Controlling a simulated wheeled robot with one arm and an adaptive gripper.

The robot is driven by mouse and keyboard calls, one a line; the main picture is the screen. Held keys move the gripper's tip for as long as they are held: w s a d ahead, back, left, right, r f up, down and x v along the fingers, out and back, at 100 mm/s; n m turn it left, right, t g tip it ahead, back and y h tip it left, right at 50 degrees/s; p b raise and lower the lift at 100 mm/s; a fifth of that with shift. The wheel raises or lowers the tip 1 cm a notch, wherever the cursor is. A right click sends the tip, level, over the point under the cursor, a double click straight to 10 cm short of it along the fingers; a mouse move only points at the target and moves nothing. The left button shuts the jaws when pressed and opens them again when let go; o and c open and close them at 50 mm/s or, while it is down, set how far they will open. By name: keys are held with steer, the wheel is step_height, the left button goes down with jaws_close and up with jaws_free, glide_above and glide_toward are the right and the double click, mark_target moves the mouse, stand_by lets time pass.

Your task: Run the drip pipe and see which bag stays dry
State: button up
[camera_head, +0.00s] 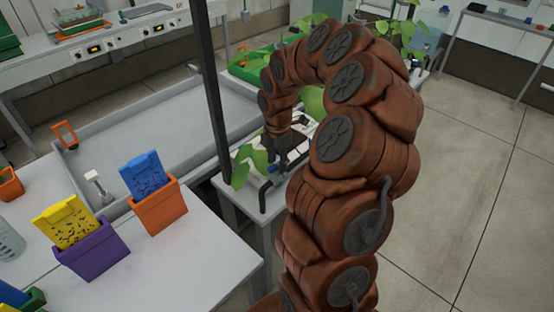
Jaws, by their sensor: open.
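My brown arm arches over a narrow white bench (238,200) and ends in my dark gripper (281,153), which points down and is open. Just below it is a small blue part (274,169), beside a dark bent pipe (264,194) at the bench's near end. I cannot tell whether my gripper touches the blue part. Leafy plants (241,170) stand along the bench. The arm hides much of this bench. The bags are not clear enough to tell apart, and I cannot see whether any is wet or dry.
A dark upright post (209,90) stands left of my gripper. A grey basin (165,117) lies behind the front-left table (185,262). That table holds a purple box (94,252) with a yellow card and an orange box (159,208) with a blue card. Open floor (480,170) is right.

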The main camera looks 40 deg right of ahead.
jaws_close()
stand_by(0.3)
